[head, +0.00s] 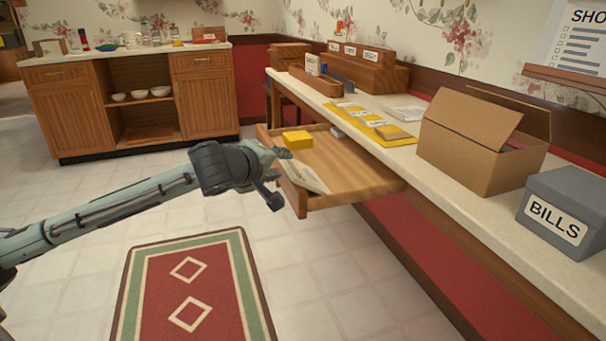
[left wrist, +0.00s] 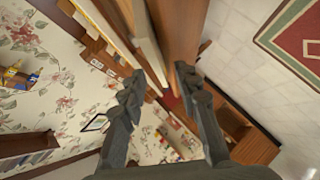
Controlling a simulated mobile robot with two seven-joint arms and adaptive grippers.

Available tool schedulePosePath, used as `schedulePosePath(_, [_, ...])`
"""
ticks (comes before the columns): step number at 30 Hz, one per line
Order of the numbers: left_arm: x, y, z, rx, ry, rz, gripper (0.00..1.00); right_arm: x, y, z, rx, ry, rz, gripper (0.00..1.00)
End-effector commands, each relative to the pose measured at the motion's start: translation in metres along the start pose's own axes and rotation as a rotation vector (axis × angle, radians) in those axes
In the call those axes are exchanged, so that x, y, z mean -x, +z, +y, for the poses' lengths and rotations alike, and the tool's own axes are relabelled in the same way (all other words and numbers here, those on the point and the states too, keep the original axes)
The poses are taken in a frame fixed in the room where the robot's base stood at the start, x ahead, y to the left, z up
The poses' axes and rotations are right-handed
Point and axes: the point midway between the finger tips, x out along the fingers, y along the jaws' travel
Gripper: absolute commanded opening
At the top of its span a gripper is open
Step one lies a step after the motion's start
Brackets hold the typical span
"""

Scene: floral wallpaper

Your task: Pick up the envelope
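A pale envelope or folded paper with print (head: 310,179) lies in the open wooden drawer (head: 350,165), by its near left edge. My left gripper (head: 276,174) is at that edge of the drawer, close to the paper; one finger reaches over the edge and the other hangs outside. In the left wrist view its fingers (left wrist: 160,85) are spread apart with nothing clearly held between them. A pale strip runs just beyond the fingers there, but I cannot tell if it is the paper. My right gripper is not in view.
The drawer also holds a yellow block (head: 297,140). The long counter (head: 455,185) above carries yellow envelopes (head: 362,120), white papers (head: 403,113), an open cardboard box (head: 465,150) and a grey BILLS box (head: 570,215). A red rug (head: 190,290) lies on open floor.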

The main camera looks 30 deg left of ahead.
Motion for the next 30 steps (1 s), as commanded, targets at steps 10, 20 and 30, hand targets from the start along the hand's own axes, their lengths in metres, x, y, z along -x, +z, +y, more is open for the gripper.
schedulePosePath(10, [-0.0125,0.0004,0.0006,-0.002,0.001,0.0,0.32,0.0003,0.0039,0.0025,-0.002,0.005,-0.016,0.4])
schedulePosePath(20, [-0.0122,0.0004,0.0008,-0.002,0.002,0.0,0.0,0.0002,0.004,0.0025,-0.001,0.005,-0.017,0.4])
schedulePosePath(30, [-0.0121,0.0003,0.0008,-0.002,0.001,0.0,0.0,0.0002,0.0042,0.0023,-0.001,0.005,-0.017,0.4])
